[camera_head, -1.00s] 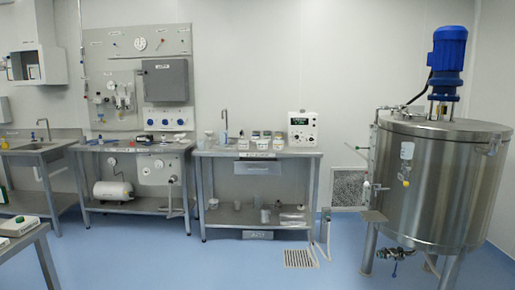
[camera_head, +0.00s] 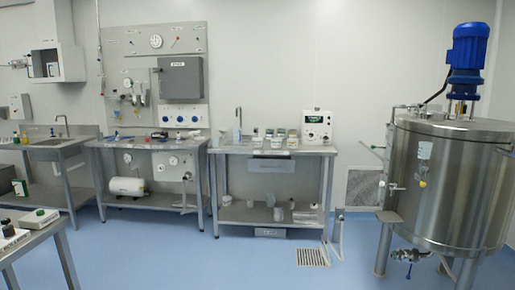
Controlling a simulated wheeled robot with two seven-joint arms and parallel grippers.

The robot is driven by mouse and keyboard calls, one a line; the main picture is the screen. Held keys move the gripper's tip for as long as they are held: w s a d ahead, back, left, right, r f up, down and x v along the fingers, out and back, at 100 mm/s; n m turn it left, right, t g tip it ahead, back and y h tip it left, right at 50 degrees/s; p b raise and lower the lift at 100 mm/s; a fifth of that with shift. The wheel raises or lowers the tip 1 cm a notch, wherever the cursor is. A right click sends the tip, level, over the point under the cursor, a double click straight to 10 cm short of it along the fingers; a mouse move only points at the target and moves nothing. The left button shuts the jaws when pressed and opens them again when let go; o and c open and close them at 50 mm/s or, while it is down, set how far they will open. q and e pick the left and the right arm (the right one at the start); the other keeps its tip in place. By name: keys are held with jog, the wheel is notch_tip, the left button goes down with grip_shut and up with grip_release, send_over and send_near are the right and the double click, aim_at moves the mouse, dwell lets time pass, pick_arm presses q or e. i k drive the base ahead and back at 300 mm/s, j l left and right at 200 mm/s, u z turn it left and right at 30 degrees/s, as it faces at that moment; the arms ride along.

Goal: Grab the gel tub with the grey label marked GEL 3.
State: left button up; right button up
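Several small tubs (camera_head: 275,142) stand in a cluster on top of the steel bench (camera_head: 230,150) in the middle of the head view, left of a white instrument box. They look white with greyish or dark parts. They are too small for me to read any label, so I cannot tell which one is GEL 3. Neither of my grippers shows in the head view.
The white instrument box (camera_head: 317,126) stands at the bench's right end. A large steel tank (camera_head: 455,185) with a blue motor (camera_head: 468,50) stands at right. A table (camera_head: 40,240) juts in at lower left. The blue floor (camera_head: 170,260) ahead is clear, with a drain grate (camera_head: 312,257).

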aim_at(258, 143)
jog(key=i+u, duration=0.1)
jog(key=i, duration=3.6)
